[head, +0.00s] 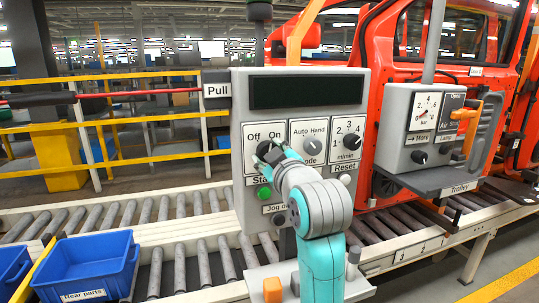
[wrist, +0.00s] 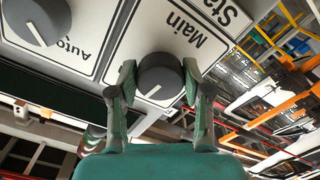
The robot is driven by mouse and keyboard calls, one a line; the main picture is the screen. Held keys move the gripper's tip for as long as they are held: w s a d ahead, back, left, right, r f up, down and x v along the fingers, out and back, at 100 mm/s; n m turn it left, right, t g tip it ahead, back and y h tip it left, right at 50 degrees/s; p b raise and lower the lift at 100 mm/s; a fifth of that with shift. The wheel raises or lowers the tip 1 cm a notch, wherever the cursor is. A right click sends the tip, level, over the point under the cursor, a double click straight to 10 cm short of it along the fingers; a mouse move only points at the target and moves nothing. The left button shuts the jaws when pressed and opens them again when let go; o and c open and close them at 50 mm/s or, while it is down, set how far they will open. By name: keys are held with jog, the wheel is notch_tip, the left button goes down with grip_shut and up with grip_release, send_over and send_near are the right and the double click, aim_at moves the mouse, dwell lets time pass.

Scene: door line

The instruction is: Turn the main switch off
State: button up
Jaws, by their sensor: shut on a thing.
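The main switch is a dark grey round knob (wrist: 158,76) on a white plate marked "Main" in the wrist view, which shows it upside down. A pale mark shows on the knob's lower left in that view. My gripper (wrist: 157,85) has one finger on each side of the knob and is shut on it. In the head view my gripper (head: 268,153) is at the left plate (head: 263,132) of the grey control panel (head: 238,108), just below the words "Off" and "On". My gripper and arm hide most of the knob there, so its setting is unclear.
An "Auto Hand" knob (head: 310,146) and a numbered m/min knob (head: 350,141) sit to the right. A green button (head: 264,192) is below. A trolley box (head: 415,130) stands right, before an orange car body (head: 389,70). Blue bins (head: 88,263) and rollers lie left.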

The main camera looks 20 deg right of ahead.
jog(key=n, duration=0.5)
jog(key=shift+n, duration=0.3)
jog(key=n, duration=0.5)
jog(key=shift+n, duration=0.3)
jog(key=o, duration=1.1)
jog(key=shift+o, duration=0.2)
jog(key=shift+s+r, duration=0.1)
jog(key=s, duration=0.7)
jog(key=shift+s, duration=0.15)
